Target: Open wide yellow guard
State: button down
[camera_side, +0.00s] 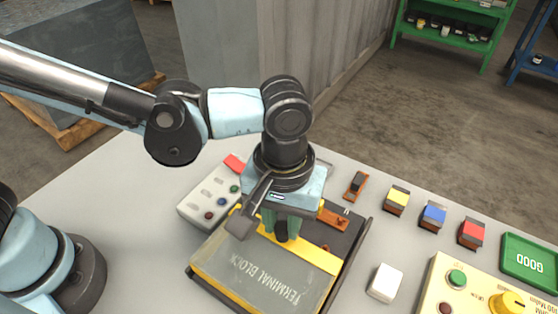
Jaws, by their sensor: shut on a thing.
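The wide yellow guard (317,256) is a clear cover with a yellow border, marked "TERMINAL BLOCK". It lies over a dark tray-like base (357,236) on the grey table. My gripper (281,232) points down at the guard's far yellow edge, and its fingers are shut on a small dark knob (281,231) there. The guard appears to lie flat over the near part of the base. The far part of the base is uncovered and shows an orange-brown piece (335,217). My gripper hides part of the guard's far edge.
A grey button box (212,197) stands close at the left. Bare table lies at the left.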

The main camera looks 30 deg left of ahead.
jog(key=c, duration=0.9)
grip_release()
jog(key=shift+r, duration=0.1)
notch_tip(320, 180, up, 12)
jog(key=w+a+f+m+t, duration=0.1)
jog(key=a+f+t, duration=0.2)
jog(key=a, duration=1.1)
jog(key=w+a+f+m+t, duration=0.2)
jog(key=a+f+t, duration=0.1)
jog(key=a, duration=1.1)
jog(key=shift+f+t, duration=0.4)
jog(key=shift+t, duration=0.2)
